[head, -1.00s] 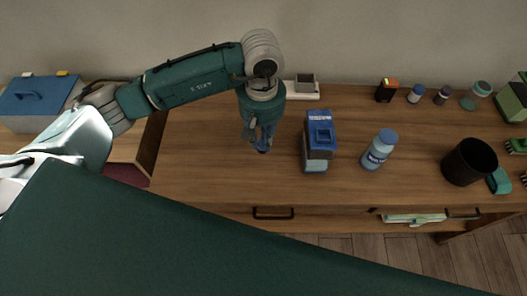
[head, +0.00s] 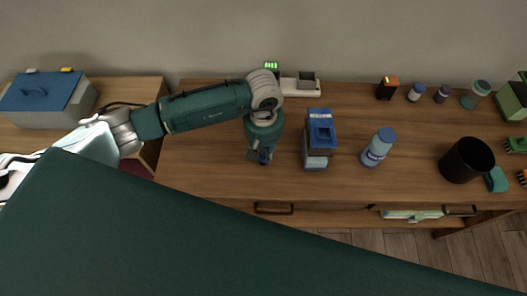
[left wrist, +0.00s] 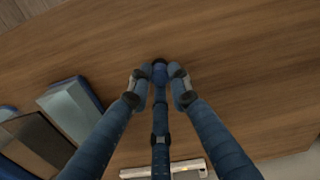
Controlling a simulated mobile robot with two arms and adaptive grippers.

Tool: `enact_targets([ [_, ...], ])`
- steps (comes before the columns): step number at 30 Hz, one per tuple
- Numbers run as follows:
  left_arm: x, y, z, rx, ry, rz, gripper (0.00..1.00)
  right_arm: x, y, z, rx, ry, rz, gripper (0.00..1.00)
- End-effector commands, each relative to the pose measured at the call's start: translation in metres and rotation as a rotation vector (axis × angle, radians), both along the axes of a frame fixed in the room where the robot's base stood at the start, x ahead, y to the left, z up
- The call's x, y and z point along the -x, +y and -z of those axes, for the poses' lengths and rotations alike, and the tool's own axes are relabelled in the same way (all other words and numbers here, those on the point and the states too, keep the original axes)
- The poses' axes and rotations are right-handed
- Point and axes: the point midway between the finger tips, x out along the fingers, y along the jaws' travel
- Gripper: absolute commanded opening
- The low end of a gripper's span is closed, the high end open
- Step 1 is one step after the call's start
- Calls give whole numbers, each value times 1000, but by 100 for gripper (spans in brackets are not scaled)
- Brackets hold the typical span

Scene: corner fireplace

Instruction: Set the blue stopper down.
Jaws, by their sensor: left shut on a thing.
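My left gripper (head: 262,156) is shut and points down at the left part of the wooden desk, to the left of the blue and grey box. In the left wrist view its fingers (left wrist: 160,88) close around the small dark blue stopper (left wrist: 160,71). The stopper sits between the fingertips, just above or on the wood; I cannot tell whether it touches. In the head view the stopper is mostly hidden by the fingers. My right gripper is not in view.
A blue-topped box (head: 321,130) stands close to the right of the gripper, with a blue-capped bottle (head: 378,148) beyond it. A black cup (head: 466,160) is further right. A white tray (head: 302,88) lies behind. The desk left of the gripper is clear.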

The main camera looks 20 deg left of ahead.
Motion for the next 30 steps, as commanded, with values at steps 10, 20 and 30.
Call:
enact_targets([
  [10, 0, 0, 2, -1, 1, 0, 37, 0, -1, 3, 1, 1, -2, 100],
  [20, -2, 0, -15, 1, -5, 0, 37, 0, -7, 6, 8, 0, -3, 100],
  [30, -2, 0, -87, 1, -5, 1, 37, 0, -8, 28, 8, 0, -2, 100],
])
